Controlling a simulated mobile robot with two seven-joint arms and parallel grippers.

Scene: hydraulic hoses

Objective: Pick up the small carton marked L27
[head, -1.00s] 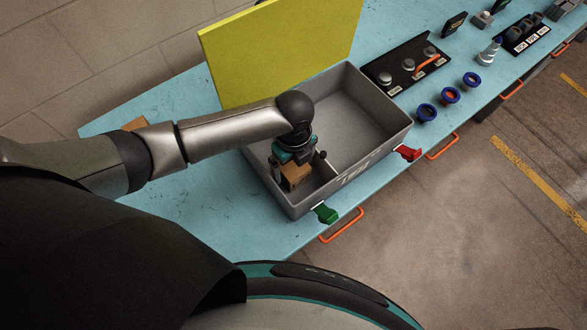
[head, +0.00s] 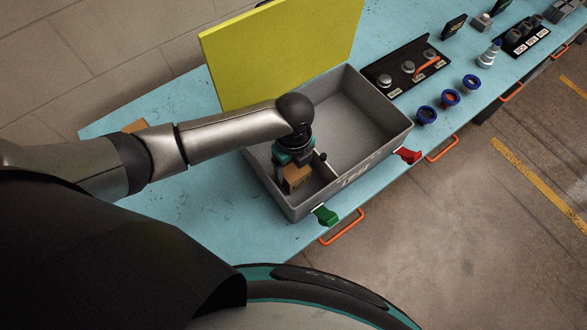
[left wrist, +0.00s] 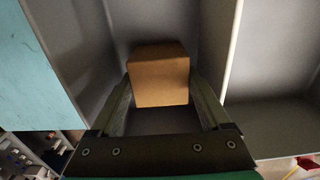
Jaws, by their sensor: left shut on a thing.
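A small brown carton (head: 296,178) is in the smaller, left compartment of the grey crate (head: 372,143). My left gripper (head: 291,168) reaches down into that compartment and is shut on the carton. In the left wrist view the carton (left wrist: 160,76) sits between the two fingers (left wrist: 163,98), touching or nearly touching both. No marking shows on its visible faces, so I cannot read L27. Whether the carton touches the crate floor is hard to tell. My right gripper is not in view.
A divider splits the crate; its larger right compartment is empty. Green (head: 325,215) and red (head: 408,155) latches are on the front. A yellow panel (head: 280,55) stands behind. Another brown box (head: 134,126) lies partly behind my arm. Blue-rimmed fittings (head: 427,114) stand to the right.

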